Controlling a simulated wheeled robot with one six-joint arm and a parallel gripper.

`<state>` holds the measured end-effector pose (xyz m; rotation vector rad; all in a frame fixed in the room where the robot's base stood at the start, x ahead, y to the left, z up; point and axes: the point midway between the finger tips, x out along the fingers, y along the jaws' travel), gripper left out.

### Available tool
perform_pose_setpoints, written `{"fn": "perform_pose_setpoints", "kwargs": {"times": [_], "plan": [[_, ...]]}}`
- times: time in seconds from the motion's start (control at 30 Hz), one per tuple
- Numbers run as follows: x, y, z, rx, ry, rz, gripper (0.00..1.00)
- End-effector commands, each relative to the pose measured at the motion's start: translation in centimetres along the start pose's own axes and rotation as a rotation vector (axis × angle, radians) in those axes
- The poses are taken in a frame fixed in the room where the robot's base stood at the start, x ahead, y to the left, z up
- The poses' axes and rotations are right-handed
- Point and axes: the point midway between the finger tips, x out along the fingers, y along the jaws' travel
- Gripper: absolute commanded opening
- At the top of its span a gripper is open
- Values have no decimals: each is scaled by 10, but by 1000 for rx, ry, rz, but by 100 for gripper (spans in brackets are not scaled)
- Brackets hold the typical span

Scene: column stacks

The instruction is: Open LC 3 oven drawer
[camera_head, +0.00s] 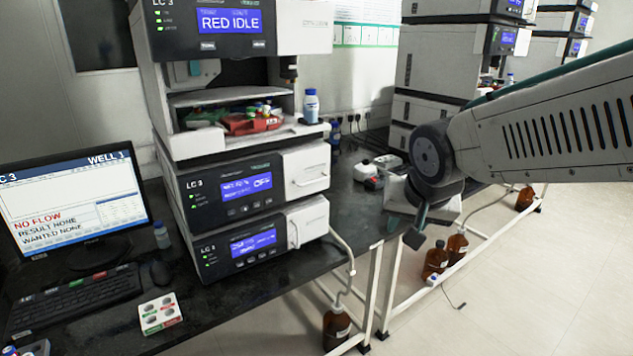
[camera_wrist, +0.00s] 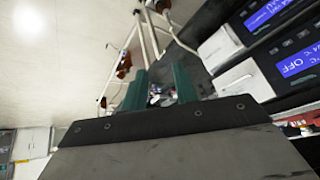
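The LC 3 stack stands on the bench at left. The bottom LC 3 module (camera_head: 215,262) has a similar white front and handle (camera_head: 293,232). In the wrist view, turned nearly upside down, a display ending in "°C OFF" (camera_wrist: 297,62) shows on the module beside the red tray. My gripper (camera_head: 416,236) hangs right of the stack, clear of the handles. In the wrist view its green fingers (camera_wrist: 160,88) are apart, with nothing held between them.
Above the middle module is an open bay with a red tray (camera_head: 250,124). A monitor (camera_head: 75,205), a keyboard (camera_head: 75,298) and a white vial block (camera_head: 160,313) are at left. Brown bottles (camera_head: 336,326) stand below the bench. Another stack (camera_head: 440,70) stands behind.

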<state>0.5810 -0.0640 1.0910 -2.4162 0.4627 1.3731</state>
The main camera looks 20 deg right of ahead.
Motion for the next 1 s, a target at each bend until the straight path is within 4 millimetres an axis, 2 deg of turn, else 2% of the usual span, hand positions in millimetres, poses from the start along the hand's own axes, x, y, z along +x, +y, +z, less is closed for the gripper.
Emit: {"fn": "perform_pose_setpoints", "kwargs": {"times": [0.03,0.2,0.33,0.43,0.6,0.83,1.0], "plan": [[22,-10,-24,81,62,-28,29],[79,-52,-96,380,259,-257,29],[114,-87,-128,580,297,-503,29],[132,-109,-139,709,268,-681,29],[146,-130,-144,849,187,-887,29],[156,-146,-151,896,145,-962,29],[173,-164,-164,896,146,-959,29]]}}
